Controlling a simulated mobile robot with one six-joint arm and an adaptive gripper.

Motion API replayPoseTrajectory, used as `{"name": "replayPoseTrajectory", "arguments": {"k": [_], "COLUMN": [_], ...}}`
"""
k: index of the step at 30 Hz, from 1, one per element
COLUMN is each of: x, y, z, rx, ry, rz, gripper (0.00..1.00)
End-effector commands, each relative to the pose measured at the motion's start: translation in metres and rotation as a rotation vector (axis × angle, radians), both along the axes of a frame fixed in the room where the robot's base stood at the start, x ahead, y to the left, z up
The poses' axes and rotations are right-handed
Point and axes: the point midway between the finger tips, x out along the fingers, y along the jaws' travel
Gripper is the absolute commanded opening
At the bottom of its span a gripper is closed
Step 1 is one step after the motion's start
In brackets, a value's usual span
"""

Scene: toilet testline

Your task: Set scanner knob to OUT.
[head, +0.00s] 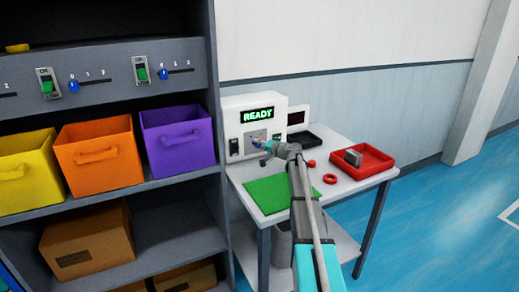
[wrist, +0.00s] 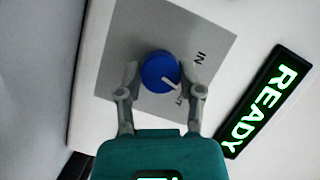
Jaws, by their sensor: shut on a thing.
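The blue scanner knob (wrist: 157,66) sits on a grey plate (wrist: 205,30) on the white scanner's face. Its white pointer line points to the lower right in the wrist view, toward a partly hidden label (wrist: 180,99) whose last letter looks like T. The IN label (wrist: 201,57) is to the knob's right, off the pointer's line. My gripper (wrist: 160,72) is shut on the knob, one finger on each side. In the head view, my gripper (head: 262,147) is at the scanner's front plate, and it mostly hides the knob.
The scanner's display (head: 258,115) reads READY in green. On the white table are a green mat (head: 268,194), red rings (head: 330,179) and a red tray (head: 375,163) holding a grey object. Shelves with coloured bins (head: 178,138) stand close on the left.

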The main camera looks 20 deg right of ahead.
Motion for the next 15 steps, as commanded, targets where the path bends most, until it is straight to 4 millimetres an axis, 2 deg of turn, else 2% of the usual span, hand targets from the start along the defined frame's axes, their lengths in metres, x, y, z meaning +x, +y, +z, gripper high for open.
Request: {"name": "replayPoseTrajectory", "arguments": {"k": [1, 7, 15], "x": [-0.0001, -0.0002, -0.0003], "y": [-0.001, -0.0004, 0.0], "z": [-0.0046, -0.0043, -0.0029], "rx": [0.04, 0.2, 0.329], "ry": [0.002, 0.008, 0.012], "rz": [-0.001, 0.001, 0.0], "gripper": [0.01, 0.01, 0.01]}}
